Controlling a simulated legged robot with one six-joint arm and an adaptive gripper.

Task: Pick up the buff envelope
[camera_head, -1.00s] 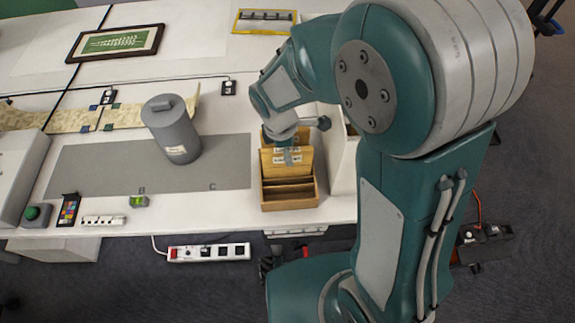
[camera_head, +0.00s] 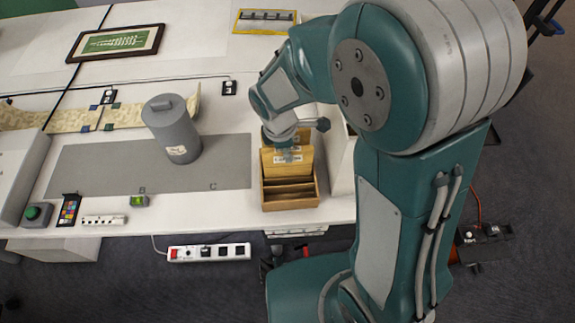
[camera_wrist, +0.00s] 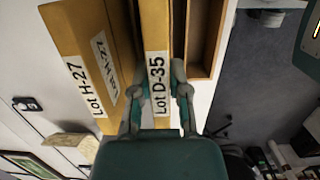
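Two buff envelopes stand in a wooden box (camera_head: 292,204) at the table's front edge. The wrist view shows one labelled Lot D-35 (camera_wrist: 156,35) and, to its left, one labelled Lot H-27 (camera_wrist: 75,35). My gripper (camera_wrist: 158,75) has one finger on each side of the Lot D-35 envelope, close to its faces. I cannot tell whether the fingers press on it. In the head view my wrist reaches down over the box and hides the fingertips; the envelopes (camera_head: 272,160) show just beneath it.
A grey cylinder (camera_head: 172,130) stands left of the box on a grey mat (camera_head: 95,165). A framed green picture (camera_head: 115,42) lies at the back left. The mat is clear between cylinder and box.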

